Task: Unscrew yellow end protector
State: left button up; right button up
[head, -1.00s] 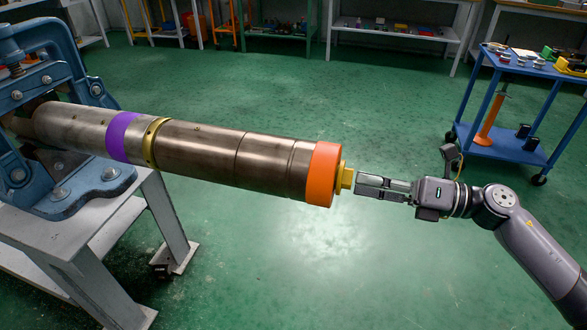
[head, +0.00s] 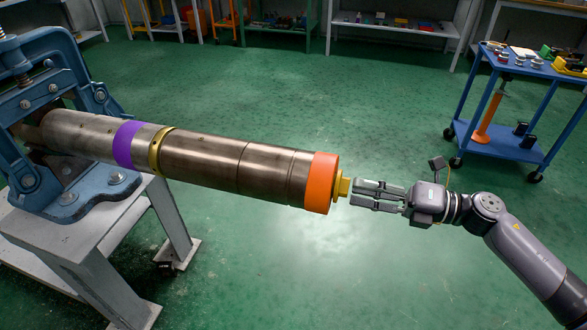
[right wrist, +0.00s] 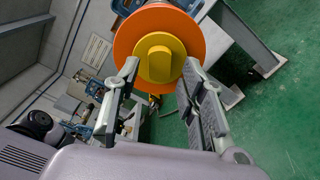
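The yellow end protector (head: 343,187) sits at the right end of the steel pipe (head: 230,160), in the middle of an orange collar (head: 323,183). In the right wrist view the protector (right wrist: 160,58) is a round yellow disc with a raised block at its centre, inside the orange ring (right wrist: 125,45). My right gripper (head: 354,192) has its fingers pointing at the protector from the right. In the right wrist view its two fingers (right wrist: 160,75) are apart, one on each side below the yellow block, with nothing between them. My left gripper is out of view.
The pipe is held in a blue vise (head: 60,150) on a grey stand (head: 110,230) at left. A blue cart (head: 500,145) with small parts stands at the back right. Shelves (head: 390,30) line the back. The green floor around my right arm is clear.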

pick_arm(q)
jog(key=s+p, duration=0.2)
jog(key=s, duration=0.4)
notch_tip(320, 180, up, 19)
jog(key=p, duration=1.9)
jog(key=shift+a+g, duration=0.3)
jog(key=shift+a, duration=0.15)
pick_arm(e)
jog(key=shift+w+f+m+g, duration=0.1)
jog(key=shift+m+g, duration=0.2)
jog(key=shift+m, duration=15.7)
jog(key=shift+a, duration=0.15)
